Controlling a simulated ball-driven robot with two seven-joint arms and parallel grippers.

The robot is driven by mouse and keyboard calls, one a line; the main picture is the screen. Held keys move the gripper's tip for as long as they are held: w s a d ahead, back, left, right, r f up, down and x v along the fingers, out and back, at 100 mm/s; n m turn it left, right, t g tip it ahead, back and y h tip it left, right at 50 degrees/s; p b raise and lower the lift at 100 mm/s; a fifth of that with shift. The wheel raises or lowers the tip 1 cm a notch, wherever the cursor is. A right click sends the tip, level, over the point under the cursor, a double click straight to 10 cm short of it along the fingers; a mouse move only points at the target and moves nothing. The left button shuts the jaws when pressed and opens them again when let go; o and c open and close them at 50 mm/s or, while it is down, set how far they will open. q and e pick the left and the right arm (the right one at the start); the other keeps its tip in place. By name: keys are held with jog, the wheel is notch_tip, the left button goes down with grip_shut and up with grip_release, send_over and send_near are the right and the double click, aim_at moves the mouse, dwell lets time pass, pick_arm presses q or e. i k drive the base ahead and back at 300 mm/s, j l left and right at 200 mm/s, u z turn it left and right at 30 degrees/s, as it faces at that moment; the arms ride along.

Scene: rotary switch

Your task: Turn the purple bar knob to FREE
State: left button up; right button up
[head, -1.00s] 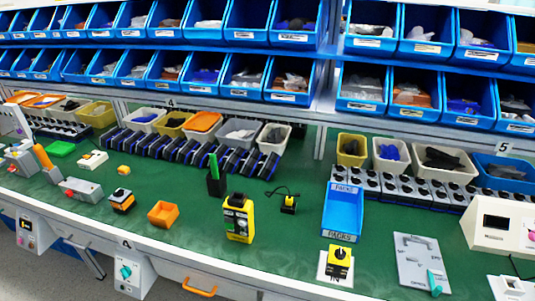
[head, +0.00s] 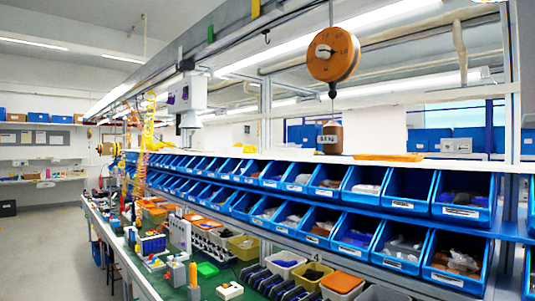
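I cannot make out the purple bar knob or a FREE marking for certain in the head view. A white box (head: 195,90) hanging under the overhead rail has small dark purple patches on it, too small to tell what they are. Neither of my grippers is in view.
A long green workbench (head: 206,292) with loose parts and devices runs away at the lower left. Two rows of blue bins (head: 464,196) stand above it. An orange dial scale (head: 334,54) hangs with a brown weight (head: 331,138). Grey floor (head: 50,245) is clear at left.

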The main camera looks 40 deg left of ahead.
aim_at(171, 99)
jog(key=u, duration=1.95)
